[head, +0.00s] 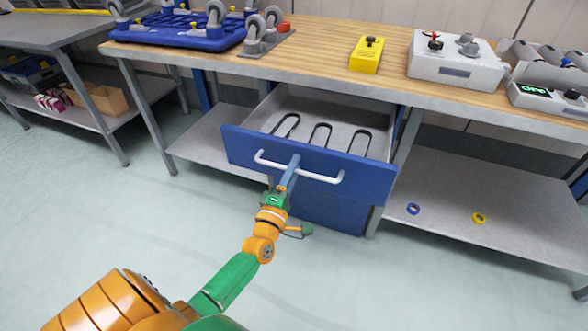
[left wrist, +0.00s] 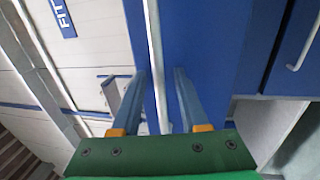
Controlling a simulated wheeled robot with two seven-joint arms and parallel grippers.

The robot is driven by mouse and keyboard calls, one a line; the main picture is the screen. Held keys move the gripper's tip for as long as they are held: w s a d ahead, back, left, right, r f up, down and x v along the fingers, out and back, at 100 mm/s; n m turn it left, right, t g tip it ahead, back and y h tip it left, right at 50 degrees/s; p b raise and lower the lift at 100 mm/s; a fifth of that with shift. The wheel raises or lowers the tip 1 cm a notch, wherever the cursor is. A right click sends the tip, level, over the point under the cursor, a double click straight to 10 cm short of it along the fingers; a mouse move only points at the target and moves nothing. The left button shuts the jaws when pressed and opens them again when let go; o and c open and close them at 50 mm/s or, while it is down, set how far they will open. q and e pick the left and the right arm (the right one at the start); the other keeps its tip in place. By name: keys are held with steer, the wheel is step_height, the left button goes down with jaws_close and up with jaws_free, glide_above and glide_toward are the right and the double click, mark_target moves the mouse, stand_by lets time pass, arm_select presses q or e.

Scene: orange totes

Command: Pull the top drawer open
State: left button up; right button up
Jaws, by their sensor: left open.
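The blue-fronted top drawer (head: 350,180) under the wooden workbench stands pulled out, its grey inside showing. Its white bar handle (head: 320,177) runs across the front. My left gripper (head: 294,160) is at the middle of this handle. In the left wrist view, the two blue-grey fingers of my left gripper (left wrist: 161,78) are apart, with the white handle (left wrist: 153,45) running between them. I cannot tell if either finger touches it. My right gripper is not in view.
Several dark loop shapes lie in the drawer. A blue lower front (head: 325,212) is beneath it. The benchtop (head: 320,62) holds a blue pallet (head: 190,30), a yellow box (head: 367,55) and a white control box (head: 455,65). Blue and yellow rings lie on the right lower shelf (head: 450,190).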

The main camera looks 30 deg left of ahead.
arm_select(q)
steer(key=v, duration=0.7)
